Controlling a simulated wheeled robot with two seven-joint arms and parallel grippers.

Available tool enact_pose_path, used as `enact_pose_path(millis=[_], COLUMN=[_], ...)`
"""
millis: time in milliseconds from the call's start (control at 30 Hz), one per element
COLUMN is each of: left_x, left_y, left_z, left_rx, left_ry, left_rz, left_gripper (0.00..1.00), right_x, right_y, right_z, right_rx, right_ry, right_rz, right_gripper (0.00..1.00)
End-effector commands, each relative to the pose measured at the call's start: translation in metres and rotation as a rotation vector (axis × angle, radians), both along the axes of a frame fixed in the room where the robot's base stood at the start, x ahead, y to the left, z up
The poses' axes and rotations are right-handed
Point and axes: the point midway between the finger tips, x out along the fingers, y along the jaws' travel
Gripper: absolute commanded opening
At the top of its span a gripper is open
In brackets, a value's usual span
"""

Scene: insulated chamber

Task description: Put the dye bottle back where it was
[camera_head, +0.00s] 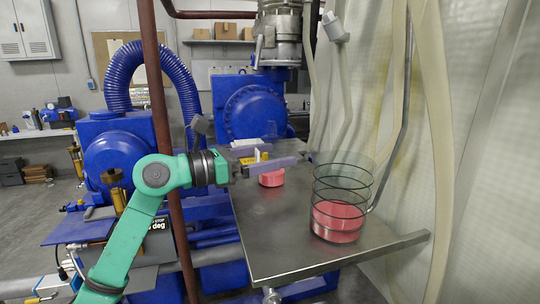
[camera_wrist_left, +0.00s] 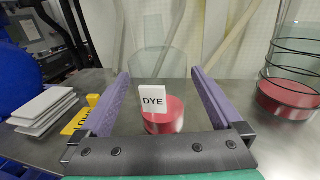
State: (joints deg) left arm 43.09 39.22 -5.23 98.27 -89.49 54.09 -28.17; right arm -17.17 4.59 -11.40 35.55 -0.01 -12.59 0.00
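The dye bottle (camera_wrist_left: 165,122) is a clear glass cylinder with red liquid at the bottom and a white "DYE" label. It stands upright on the metal table (camera_head: 265,232). In the head view its red base (camera_head: 271,179) shows below my left gripper (camera_head: 282,152). In the left wrist view my left gripper (camera_wrist_left: 160,78) has its purple fingers wide apart, one on each side of the bottle, with a gap visible. Whether the bottle lies fully between the fingertips is hard to tell. My right gripper is not in view.
A larger glass cylinder (camera_head: 337,222) with dark rings and red liquid stands nearer on the right of the table. White plates (camera_wrist_left: 42,110) and a yellow block (camera_wrist_left: 80,118) lie left of the bottle. A dark red pipe (camera_head: 168,130) rises near my left arm. Pale curtains hang at right.

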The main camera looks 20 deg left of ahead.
Motion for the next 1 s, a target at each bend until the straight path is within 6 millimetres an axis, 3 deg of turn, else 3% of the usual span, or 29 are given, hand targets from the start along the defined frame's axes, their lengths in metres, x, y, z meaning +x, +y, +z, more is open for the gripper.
enact_pose_path(millis=[167,600,1000], left_x=[-0.006,-0.071,-0.083], left_y=[0.008,0.076,0.087], left_z=[-0.003,-0.006,0.001], left_rx=[0.001,0.002,0.0], left_ry=[0.0,0.001,0.0], left_rz=[0.002,0.003,-0.001], left_gripper=[1.0,1.0,1.0], right_x=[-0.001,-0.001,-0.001], right_y=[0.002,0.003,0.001], right_z=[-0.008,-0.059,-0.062], right_rx=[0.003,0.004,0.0], right_ry=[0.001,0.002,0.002], right_rz=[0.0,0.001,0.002], right_gripper=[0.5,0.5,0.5])
